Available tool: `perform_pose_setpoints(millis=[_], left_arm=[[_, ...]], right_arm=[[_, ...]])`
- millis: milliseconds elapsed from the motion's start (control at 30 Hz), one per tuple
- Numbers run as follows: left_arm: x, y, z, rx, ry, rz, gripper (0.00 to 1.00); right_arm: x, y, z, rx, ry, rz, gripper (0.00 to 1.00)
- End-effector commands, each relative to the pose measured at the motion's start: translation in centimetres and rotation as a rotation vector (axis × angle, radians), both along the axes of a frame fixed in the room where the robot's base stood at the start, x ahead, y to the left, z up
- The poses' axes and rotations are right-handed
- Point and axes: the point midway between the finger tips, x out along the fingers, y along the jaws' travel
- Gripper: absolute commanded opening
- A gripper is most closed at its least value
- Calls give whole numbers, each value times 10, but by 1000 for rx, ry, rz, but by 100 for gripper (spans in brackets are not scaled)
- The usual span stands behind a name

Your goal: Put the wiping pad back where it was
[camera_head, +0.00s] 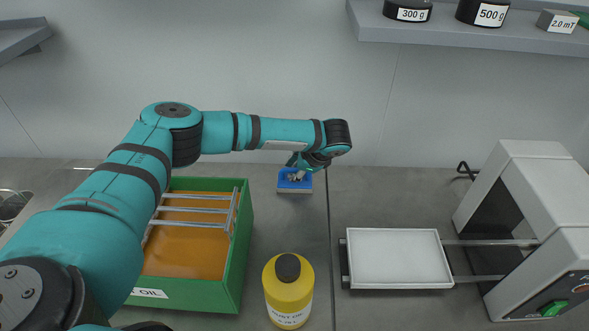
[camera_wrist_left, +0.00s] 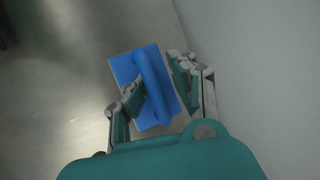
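The wiping pad (camera_head: 294,187) is a blue block with a raised handle and a pale underside. It is at the back of the bench near the wall; I cannot tell whether it touches the bench. My left gripper (camera_head: 298,170) is over it from above. In the left wrist view, the pad (camera_wrist_left: 124,70) lies between the fingers of my left gripper (camera_wrist_left: 160,82). My right gripper is not in view.
A green box with orange oil (camera_head: 243,245) and metal rails stands left of centre. A yellow bottle (camera_head: 288,292) is in front. A white tray (camera_head: 398,258) sits beside a white machine (camera_head: 545,190). A shelf (camera_head: 450,37) with weights hangs above. Bench right of the pad is clear.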

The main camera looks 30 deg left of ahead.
Motion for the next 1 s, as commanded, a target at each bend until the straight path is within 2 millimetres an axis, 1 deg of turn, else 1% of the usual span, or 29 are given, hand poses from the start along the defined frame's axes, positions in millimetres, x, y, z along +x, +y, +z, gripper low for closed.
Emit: perform_pose_setpoints(millis=[233,367,467,800,900,1000], left_arm=[[-1,0,-1,-1,3,0,29],[-1,-2,4,-1,2,-1,29],[-3,-10,15,-3,1,-3,29],[-16,-47,75,-2,1,-1,29],[-18,-55,88,-2,1,-2,29],[-20,-60,96,-1,1,-1,29]], right_arm=[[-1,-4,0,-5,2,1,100],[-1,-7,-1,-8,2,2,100],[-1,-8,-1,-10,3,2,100],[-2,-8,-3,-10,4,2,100],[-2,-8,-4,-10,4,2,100],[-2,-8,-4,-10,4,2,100]])
